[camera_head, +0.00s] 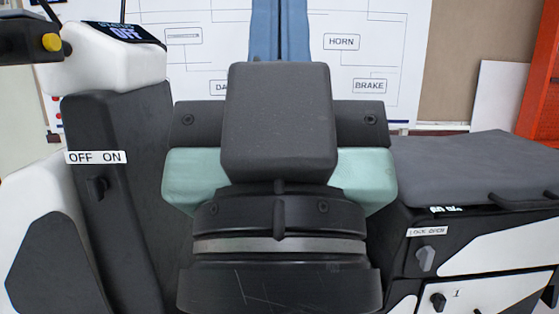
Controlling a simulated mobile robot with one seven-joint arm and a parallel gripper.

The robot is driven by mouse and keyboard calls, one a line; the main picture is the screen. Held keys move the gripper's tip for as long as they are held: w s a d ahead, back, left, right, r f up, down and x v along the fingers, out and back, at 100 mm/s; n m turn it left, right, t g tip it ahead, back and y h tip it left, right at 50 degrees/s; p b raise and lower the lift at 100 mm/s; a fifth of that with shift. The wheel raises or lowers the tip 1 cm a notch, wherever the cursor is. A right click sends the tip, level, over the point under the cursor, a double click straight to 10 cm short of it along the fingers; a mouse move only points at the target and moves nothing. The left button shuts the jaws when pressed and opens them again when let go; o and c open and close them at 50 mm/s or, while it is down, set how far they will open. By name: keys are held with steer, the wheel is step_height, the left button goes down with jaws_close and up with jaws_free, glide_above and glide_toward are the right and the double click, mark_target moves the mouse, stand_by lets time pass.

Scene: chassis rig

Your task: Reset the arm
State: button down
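My gripper (279,20) fills the middle of the head view and points away from me. It has a black wrist with a silver ring, a mint-green body and a dark grey block on top. Two blue fingers run up past the top edge, side by side with only a thin dark line between them. They look shut. The fingertips are cut off by the frame, and I see nothing held. The rest of my arm is out of view.
At left is a dark column (112,220) with an "OFF ON" label and knob, topped by a white unit with a dark display (122,33). At right is a dark padded cabinet (470,165) with knobs. Behind is a white diagram board (375,60); an orange-red frame (540,90) stands far right.

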step_height(320, 180, up, 29)
steer(key=p, duration=2.6)
steer(key=shift+w+f, duration=0.15)
steer(key=shift+f, duration=0.05)
